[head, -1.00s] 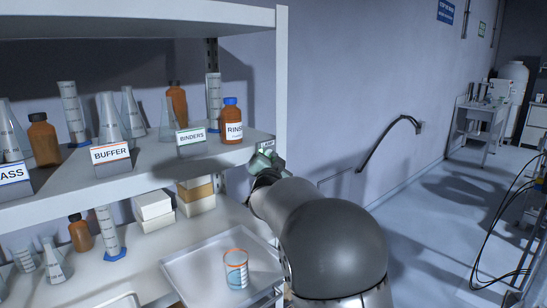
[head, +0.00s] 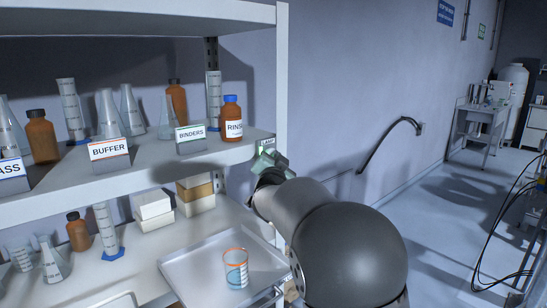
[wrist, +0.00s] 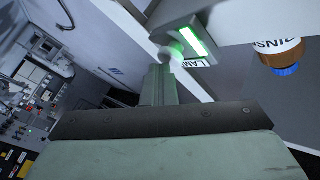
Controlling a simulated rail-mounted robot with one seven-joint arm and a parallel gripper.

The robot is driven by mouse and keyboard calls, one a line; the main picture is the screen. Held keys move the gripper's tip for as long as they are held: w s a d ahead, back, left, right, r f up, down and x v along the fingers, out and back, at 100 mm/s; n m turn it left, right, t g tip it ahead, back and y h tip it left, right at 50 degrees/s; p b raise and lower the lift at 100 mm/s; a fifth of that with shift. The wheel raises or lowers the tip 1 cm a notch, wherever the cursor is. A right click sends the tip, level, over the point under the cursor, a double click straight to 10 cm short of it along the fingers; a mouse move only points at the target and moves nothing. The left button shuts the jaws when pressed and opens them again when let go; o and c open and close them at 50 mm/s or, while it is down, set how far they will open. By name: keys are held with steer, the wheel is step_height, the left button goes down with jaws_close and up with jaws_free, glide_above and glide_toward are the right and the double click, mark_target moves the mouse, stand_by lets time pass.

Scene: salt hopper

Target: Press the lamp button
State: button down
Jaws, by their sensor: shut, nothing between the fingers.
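The lamp switch box is a small pale housing with a glowing green strip (wrist: 198,42) and a partly readable label, upside down in the wrist view. A pale round knob-like part, probably the button (wrist: 172,53), sits beside the strip, lit green. In the head view the box (head: 266,144) is at the front right end of the middle shelf, partly hidden by my gripper (head: 268,162). My gripper is shut and empty. Its fingertips (wrist: 158,72) are just short of or against the round part; I cannot tell if they touch.
An orange rinse bottle with a blue cap (head: 231,120) stands on the shelf near the switch, and shows at upper right in the wrist view (wrist: 280,52). The shelf upright (head: 281,90) is close by. A beaker (head: 236,268) stands on a tray below.

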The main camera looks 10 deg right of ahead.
steer(key=shift+s+d+b, duration=0.45)
steer(key=shift+s+b, duration=0.15)
steer(key=shift+s, duration=0.15)
steer(key=shift+s+d+b, duration=0.5)
steer(key=shift+s+b, duration=0.05)
steer(key=shift+s, duration=0.15)
steer(key=shift+s+d+b, duration=0.45)
steer(key=shift+s+b, duration=0.15)
steer(key=shift+s, duration=0.15)
steer(key=s+a+f+n+g+y, duration=0.3)
steer(key=s+f+n+g+y, duration=0.55)
steer(key=s+f, duration=1.05)
steer(key=s+d+f+n+g+h, duration=0.1)
steer(key=s+f+g, duration=0.4)
steer(key=s, duration=0.7)
steer(key=s+d+f+g+h, duration=0.1)
steer(key=s+f+g+h, duration=0.2)
steer(key=s, duration=0.9)
step_height(320, 180, down, 4)
steer(key=shift+s+r+n+g, duration=0.2)
steer(key=shift+n+g, duration=0.15)
steer(key=shift+g, duration=0.8)
